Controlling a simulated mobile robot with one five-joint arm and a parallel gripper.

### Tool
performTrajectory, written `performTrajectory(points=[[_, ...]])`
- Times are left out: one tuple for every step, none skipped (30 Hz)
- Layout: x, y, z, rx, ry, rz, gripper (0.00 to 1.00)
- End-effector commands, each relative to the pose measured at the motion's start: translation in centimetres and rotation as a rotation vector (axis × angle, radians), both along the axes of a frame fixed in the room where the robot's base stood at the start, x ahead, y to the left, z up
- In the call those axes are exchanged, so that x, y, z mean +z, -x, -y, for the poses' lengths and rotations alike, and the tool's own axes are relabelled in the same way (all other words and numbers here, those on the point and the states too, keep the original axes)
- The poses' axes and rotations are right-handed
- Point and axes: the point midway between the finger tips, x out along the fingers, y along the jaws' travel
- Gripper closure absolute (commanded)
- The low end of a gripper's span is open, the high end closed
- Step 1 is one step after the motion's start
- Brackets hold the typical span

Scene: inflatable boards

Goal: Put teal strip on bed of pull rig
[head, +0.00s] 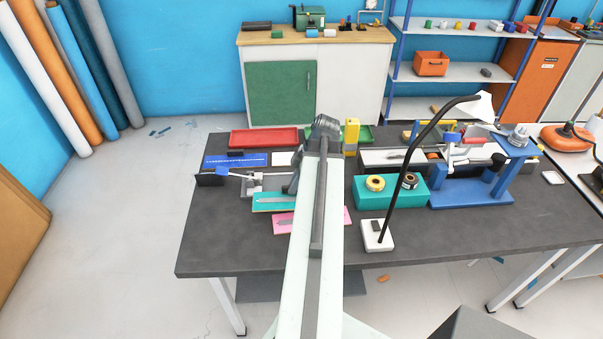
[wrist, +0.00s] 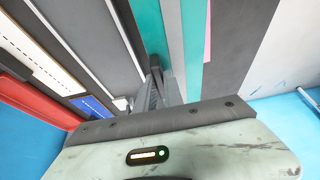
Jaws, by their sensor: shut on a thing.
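The teal strip (head: 268,207) lies low over the left part of the dark table in the head view, with a grey pointed band along it. My gripper (head: 293,186) is at its right end, partly hidden by my arm. In the wrist view my gripper (wrist: 158,88) is shut on the edge of the teal strip (wrist: 149,30). I cannot tell whether the strip still touches what is under it. What looks like the pull rig (head: 255,182), a grey clamp with a rod and blue handle, is just behind the strip. Its bed is not clear.
A pink strip (head: 282,224) lies in front of the teal one. A red tray (head: 263,138) and a blue ruled mat (head: 235,160) are behind. A teal tape holder (head: 365,193), a lamp (head: 378,236) and a blue-framed device (head: 472,190) stand to the right. The front left table is clear.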

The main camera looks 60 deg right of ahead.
Motion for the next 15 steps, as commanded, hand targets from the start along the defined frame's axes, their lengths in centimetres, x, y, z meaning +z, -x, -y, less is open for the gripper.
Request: performTrajectory(points=[[-0.3, -0.9, 2.2, 0.000, 0.000, 0.000, 1.00], [-0.4, -1.3, 3.1, 0.000, 0.000, 0.000, 1.00], [-0.6, -1.8, 4.2, 0.000, 0.000, 0.000, 1.00], [-0.6, -2.1, 5.0, 0.000, 0.000, 0.000, 1.00], [-0.7, -2.4, 5.7, 0.000, 0.000, 0.000, 1.00], [-0.8, -2.8, 6.6, 0.001, 0.000, 0.000, 1.00], [-0.8, -3.0, 7.3, 0.001, 0.000, 0.000, 1.00], [-0.9, -3.3, 7.9, 0.001, 0.000, 0.000, 1.00], [-1.0, -3.6, 8.7, 0.001, 0.000, 0.000, 1.00], [-1.0, -3.8, 9.2, 0.001, 0.000, 0.000, 1.00], [-1.1, -4.0, 9.6, 0.001, 0.000, 0.000, 1.00], [-1.1, -4.2, 10.2, 0.001, 0.000, 0.000, 1.00], [-1.1, -4.4, 10.5, 0.001, 0.000, 0.000, 1.00], [-1.2, -4.5, 10.8, 0.001, 0.000, 0.000, 1.00], [-1.2, -4.6, 11.0, 0.001, 0.000, 0.000, 1.00]])
